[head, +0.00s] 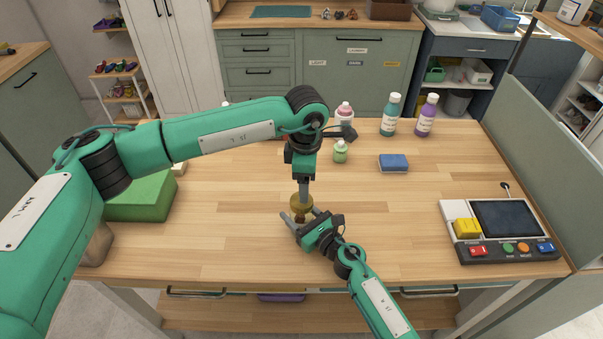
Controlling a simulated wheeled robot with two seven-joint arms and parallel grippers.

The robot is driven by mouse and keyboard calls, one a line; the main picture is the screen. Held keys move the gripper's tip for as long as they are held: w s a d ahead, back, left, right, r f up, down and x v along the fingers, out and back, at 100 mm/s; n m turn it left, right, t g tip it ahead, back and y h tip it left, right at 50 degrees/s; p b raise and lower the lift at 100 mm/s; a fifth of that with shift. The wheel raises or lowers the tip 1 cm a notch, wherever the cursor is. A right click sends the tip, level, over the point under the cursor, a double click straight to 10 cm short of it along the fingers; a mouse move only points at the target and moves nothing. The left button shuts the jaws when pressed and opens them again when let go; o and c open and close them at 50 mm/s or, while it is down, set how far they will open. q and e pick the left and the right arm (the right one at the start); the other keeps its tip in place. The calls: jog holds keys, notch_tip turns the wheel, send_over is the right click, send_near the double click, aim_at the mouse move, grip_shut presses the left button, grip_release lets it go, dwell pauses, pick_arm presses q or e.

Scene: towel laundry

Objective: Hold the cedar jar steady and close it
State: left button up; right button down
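A small jar (300,217) with a brown body and a round tan-gold top (300,203) stands upright near the middle of the wooden table. My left gripper (304,197) points straight down from above, its fingertips at the tan-gold top. Its fingers show edge-on, so whether they grip it is unclear. My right gripper (302,214) reaches in from the lower right, its fingers spread on either side of the jar, with a small gap showing at the left finger. The jar's lower part is partly hidden by this gripper. Whether the top is seated on the jar is unclear.
A control panel (500,247) is at right, a green block (142,198) at left. The table (390,218) is clear around the jar.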

aim_at(302, 216)
pick_arm(q)
jog(key=n, duration=0.5)
jog(key=shift+r, duration=0.15)
jog(key=n, duration=0.4)
jog(key=shift+a+r+n, duration=0.15)
jog(key=shift+r+n, duration=0.05)
jog(key=shift+n, duration=0.1)
jog(key=n, duration=0.4)
jog(key=shift+w+a+r+n, duration=0.1)
jog(key=shift+n, duration=0.3)
jog(key=n, duration=0.4)
jog(key=shift+a+r+n, duration=0.15)
jog(key=shift+a+n, duration=0.05)
jog(key=shift+n, duration=0.1)
jog(key=shift+f, duration=4)
jog(key=shift+c, duration=0.2)
